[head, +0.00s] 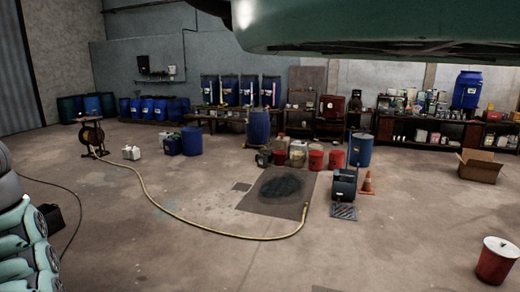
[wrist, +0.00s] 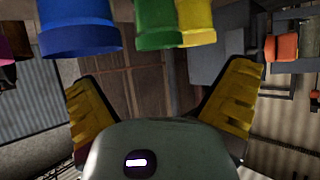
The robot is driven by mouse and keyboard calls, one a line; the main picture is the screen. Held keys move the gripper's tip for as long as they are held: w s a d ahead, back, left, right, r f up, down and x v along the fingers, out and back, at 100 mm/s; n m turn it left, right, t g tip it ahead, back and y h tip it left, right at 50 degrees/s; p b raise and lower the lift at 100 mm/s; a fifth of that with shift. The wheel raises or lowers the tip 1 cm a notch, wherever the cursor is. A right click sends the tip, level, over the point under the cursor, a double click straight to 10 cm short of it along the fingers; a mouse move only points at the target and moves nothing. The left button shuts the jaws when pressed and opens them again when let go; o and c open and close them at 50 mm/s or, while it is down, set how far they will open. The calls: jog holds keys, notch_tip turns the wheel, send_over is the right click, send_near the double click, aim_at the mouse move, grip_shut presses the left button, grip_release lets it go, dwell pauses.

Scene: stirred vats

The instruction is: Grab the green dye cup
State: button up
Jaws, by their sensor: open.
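A green cup (wrist: 157,22), likely the green dye cup, shows at the top centre of the wrist view, cut off by the top edge. It sits between a blue cup (wrist: 79,28) on its left and a yellow cup (wrist: 195,18) on its right, overlapping or very near the yellow one. My gripper (wrist: 163,77) is open, its two yellow-padded fingers spread wide and empty. The green cup lies beyond the gap between the fingertips, apart from both. I cannot make out the green cup or my gripper's fingers in the head view.
Part of a pink cup (wrist: 8,40) shows at the wrist view's left edge. In the head view, a yellow hose (head: 165,210) curves over the floor. A red bin (head: 495,261), cardboard box (head: 479,167) and orange cone (head: 367,182) stand to the right. The front-centre floor is mostly clear.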

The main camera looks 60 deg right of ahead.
jog(key=shift+p+x, duration=0.5)
jog(key=shift+x, duration=0.65)
jog(key=p+x, duration=0.3)
jog(key=x, duration=0.1)
jog(key=shift+w+a, duration=0.1)
jog(key=shift+a, duration=0.25)
jog(key=shift+w+a+f+p, duration=0.2)
jog(key=shift+a+f+p, duration=0.05)
jog(key=shift+p, duration=0.1)
jog(key=shift+c, duration=0.3)
jog(key=c, duration=1.3)
